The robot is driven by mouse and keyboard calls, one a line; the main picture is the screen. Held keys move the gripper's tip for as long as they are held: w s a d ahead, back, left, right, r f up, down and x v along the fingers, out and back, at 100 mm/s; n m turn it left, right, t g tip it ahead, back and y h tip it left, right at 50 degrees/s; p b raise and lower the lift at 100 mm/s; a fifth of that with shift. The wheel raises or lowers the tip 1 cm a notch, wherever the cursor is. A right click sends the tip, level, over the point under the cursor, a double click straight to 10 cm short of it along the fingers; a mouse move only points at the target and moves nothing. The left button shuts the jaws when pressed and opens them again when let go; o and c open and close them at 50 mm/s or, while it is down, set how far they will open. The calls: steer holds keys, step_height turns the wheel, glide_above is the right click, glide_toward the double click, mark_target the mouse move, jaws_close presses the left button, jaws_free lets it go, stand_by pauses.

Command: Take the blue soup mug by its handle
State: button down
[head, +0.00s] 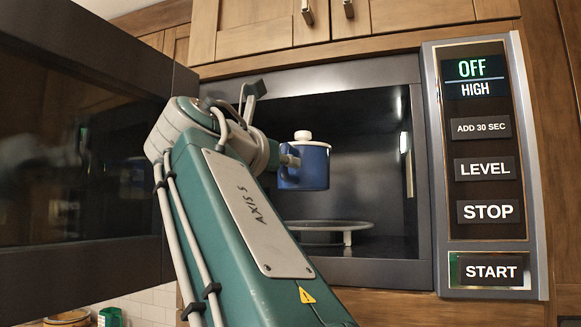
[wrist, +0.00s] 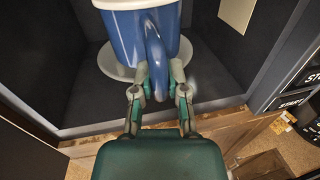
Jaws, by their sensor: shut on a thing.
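The blue soup mug (head: 313,168), with a white knobbed lid, is at the opening of the dark microwave in the head view. It appears upright, raised above the turntable plate (head: 350,224). Its handle points toward my arm. In the wrist view the mug (wrist: 126,38) is at the top, with its blue handle (wrist: 155,55) between the two fingers. My gripper (wrist: 159,76) is shut on the handle. In the head view my arm hides most of the gripper.
The microwave door (head: 75,150) stands open at the left. The control panel (head: 487,160) is at the right, showing OFF and HIGH. Wooden cabinets (head: 405,14) are above. The cavity walls are close around the mug; the plate below looks empty.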

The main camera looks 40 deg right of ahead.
steer(key=s+v, duration=0.1)
steer(key=v, duration=0.6)
steer(key=shift+s+d, duration=0.15)
steer(key=shift+s, duration=0.1)
